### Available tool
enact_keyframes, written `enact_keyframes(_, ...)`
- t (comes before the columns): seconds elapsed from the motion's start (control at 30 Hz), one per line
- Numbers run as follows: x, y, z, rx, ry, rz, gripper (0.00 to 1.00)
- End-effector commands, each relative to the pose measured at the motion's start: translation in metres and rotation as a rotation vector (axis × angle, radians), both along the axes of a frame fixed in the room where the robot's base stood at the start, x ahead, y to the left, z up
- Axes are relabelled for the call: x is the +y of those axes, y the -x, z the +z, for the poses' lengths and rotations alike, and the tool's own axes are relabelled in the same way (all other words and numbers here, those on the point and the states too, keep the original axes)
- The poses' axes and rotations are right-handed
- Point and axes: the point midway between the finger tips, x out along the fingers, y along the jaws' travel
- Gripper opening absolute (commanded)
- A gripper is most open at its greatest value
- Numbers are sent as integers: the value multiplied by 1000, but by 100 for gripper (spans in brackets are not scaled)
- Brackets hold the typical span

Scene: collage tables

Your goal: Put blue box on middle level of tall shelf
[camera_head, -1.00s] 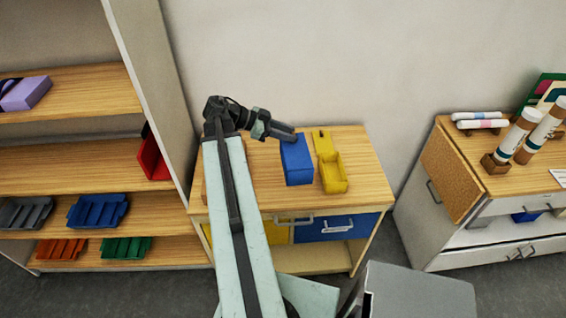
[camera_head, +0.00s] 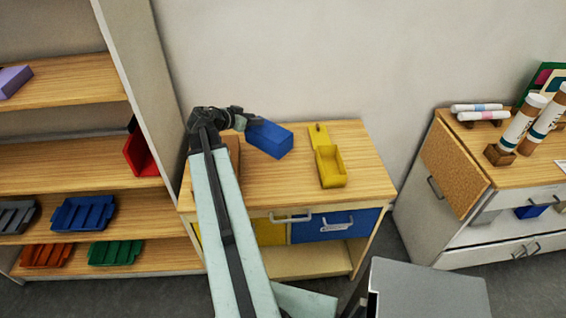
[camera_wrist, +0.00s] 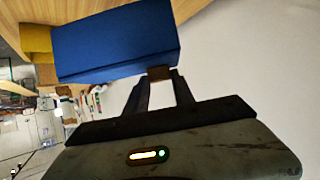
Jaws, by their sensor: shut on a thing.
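The blue box (camera_head: 269,139) is in my gripper (camera_head: 243,119), above the small wooden table in the head view. In the wrist view the blue box (camera_wrist: 115,43) lies at the tips of my gripper (camera_wrist: 160,74), which is shut on its edge. The box is turned at an angle, its long side running down to the right. The tall shelf (camera_head: 75,163) stands at the left, with several wooden levels. A purple box (camera_head: 14,80) is on an upper level. A red bin (camera_head: 139,155) stands at the right end of the level below, which is otherwise bare where visible.
A yellow open box (camera_head: 330,166) stands on the small table (camera_head: 361,152). The shelf's white side panel (camera_head: 148,90) stands between the table and the shelf levels. Blue, grey, orange and green trays fill the lower levels. A cabinet (camera_head: 515,215) with bottles is at the right.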

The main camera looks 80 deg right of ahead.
Motion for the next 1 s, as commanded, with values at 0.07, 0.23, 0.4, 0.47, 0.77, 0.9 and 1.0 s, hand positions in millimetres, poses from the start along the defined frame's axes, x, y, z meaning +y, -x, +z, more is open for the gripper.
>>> enact_keyframes(0.07, 0, -1, 0, 1, 1, 6, 0)
enact_keyframes(0.23, 0, -1, -19, 1, 1, 4, 0)
enact_keyframes(0.4, 0, -1, -57, 1, 1, 4, 0)
enact_keyframes(0.47, 0, -1, -65, 1, 1, 4, 0)
enact_keyframes(0.77, 0, -1, -84, 1, 1, 4, 0)
enact_keyframes(0.9, 0, -1, -104, 1, 1, 4, 0)
enact_keyframes(1.0, 0, -2, -101, 1, 1, 4, 0)
